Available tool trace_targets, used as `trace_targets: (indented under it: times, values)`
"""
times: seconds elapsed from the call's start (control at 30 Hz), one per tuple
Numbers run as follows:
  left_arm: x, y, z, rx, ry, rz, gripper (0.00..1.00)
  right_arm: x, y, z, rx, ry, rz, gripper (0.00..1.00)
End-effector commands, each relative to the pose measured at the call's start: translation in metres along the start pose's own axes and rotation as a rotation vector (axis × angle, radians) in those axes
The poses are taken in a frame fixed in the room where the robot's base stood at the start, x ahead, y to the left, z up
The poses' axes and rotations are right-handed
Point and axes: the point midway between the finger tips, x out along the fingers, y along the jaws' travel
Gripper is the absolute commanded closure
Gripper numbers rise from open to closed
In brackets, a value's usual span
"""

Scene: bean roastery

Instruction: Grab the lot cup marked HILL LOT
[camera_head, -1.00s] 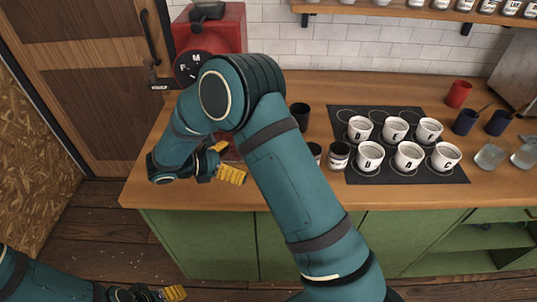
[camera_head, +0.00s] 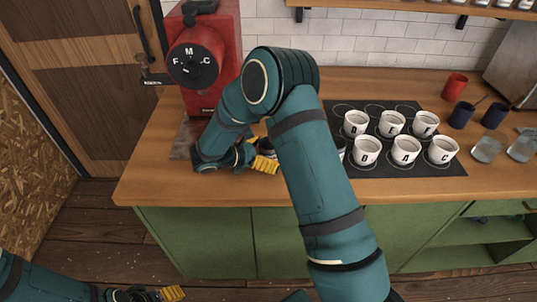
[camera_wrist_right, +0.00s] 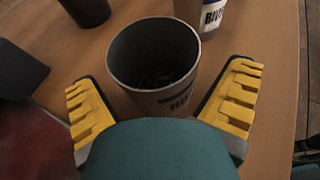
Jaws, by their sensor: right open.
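In the right wrist view, a lot cup (camera_wrist_right: 165,100) with a dark inside and a partly visible label starting "HIL" stands upright on the wooden counter. My right gripper (camera_wrist_right: 163,82) is open, with one yellow finger on each side of this cup. In the head view my right gripper (camera_head: 260,153) is low over the counter, and my own arm and fingers hide most of the cup. My left gripper (camera_head: 172,294) shows only partly at the bottom left, away from the counter; its opening is unclear.
A second cup marked "RIV" (camera_wrist_right: 208,14) stands just behind, and a dark cup (camera_wrist_right: 87,10) stands at the far left. The red roaster (camera_head: 205,70) is left of my right gripper. A black mat (camera_head: 395,168) with several white cups lies to the right.

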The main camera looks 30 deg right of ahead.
Motion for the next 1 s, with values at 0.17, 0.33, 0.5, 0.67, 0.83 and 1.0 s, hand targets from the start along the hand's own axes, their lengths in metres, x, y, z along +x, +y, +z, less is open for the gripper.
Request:
trace_targets:
  times: [0.17,0.33,0.5,0.67,0.83,1.0]
  values:
    - [0.0,0.0,0.0,0.0,0.001,0.0,0.36,0.0,0.0,0.0,0.0,0.0,0.0,0.0]
    - [0.0,0.0,0.0,0.0,0.0,0.0,0.36,0.0,0.0,0.0,0.0,0.0,0.0,0.53]
    - [0.0,0.0,0.0,0.0,0.0,0.0,0.36,0.0,0.0,0.0,0.0,0.0,0.0,0.78]
    - [0.0,0.0,0.0,0.0,0.0,0.0,0.36,0.0,0.0,0.0,0.0,-0.001,0.0,0.78]
    - [-0.002,0.001,0.0,0.0,0.0,0.0,0.36,-0.003,0.0,0.006,0.002,-0.001,0.001,0.78]
    - [-0.008,0.003,0.0,-0.001,-0.003,0.0,0.36,-0.013,0.0,0.032,0.004,-0.001,0.002,0.78]
